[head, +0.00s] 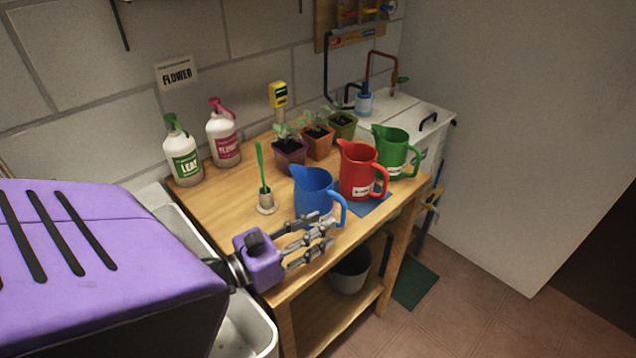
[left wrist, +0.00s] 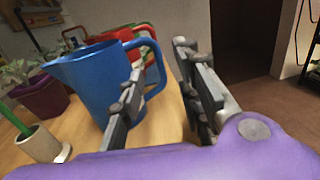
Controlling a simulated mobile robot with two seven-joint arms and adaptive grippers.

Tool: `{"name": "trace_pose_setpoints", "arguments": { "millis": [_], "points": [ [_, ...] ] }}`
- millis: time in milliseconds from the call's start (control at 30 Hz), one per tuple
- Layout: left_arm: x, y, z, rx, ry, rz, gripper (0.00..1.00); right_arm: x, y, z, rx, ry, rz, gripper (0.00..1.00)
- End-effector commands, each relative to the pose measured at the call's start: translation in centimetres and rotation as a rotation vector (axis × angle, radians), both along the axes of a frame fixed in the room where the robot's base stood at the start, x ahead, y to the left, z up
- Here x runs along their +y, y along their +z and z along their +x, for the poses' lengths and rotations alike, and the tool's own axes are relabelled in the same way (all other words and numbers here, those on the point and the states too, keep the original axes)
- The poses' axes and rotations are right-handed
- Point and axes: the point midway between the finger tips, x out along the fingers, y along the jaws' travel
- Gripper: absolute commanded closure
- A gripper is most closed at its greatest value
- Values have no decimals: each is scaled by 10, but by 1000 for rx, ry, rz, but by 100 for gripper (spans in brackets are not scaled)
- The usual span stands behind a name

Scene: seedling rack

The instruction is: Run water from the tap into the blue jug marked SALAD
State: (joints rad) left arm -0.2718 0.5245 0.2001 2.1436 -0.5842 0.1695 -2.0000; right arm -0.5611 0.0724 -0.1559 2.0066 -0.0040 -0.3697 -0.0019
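The blue jug (head: 313,192) stands upright on the wooden bench, its handle toward the front right. No label shows on its visible side. It also shows in the left wrist view (left wrist: 88,80). My left gripper (head: 328,236) is open at the handle side, fingers pointing right. In the left wrist view the gripper (left wrist: 158,65) has its fingers apart, with the handle near the left finger; I cannot tell whether they touch. A bent copper pipe with a green lever (head: 382,55), which looks like a tap, rises at the back right. My right gripper is not in view.
A red jug (head: 357,168) and a green jug (head: 392,150) stand right of the blue one. Potted seedlings (head: 291,150), white bottles (head: 183,155) and a holder with a green stick (head: 266,200) stand behind and left. Open floor (head: 460,310) lies front right.

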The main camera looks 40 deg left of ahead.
Motion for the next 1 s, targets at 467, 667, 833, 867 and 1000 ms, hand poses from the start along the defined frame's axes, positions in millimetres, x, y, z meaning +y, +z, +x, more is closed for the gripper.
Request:
{"name": "trace_pose_setpoints", "arguments": {
  "millis": [467, 667, 833, 867, 1000],
  "points": [
    [-8, 6, 52, -7, -1, 0, 68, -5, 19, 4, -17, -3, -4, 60],
    [-13, 3, 75, -3, -1, -1, 68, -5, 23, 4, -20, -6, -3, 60],
    [-13, 1, 77, 1, 0, 0, 68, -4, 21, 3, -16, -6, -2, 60],
    [-13, 0, 77, 1, 0, 0, 68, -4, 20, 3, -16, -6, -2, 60],
    [-13, 0, 77, 1, 0, 0, 77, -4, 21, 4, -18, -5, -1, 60]
  ]
}}
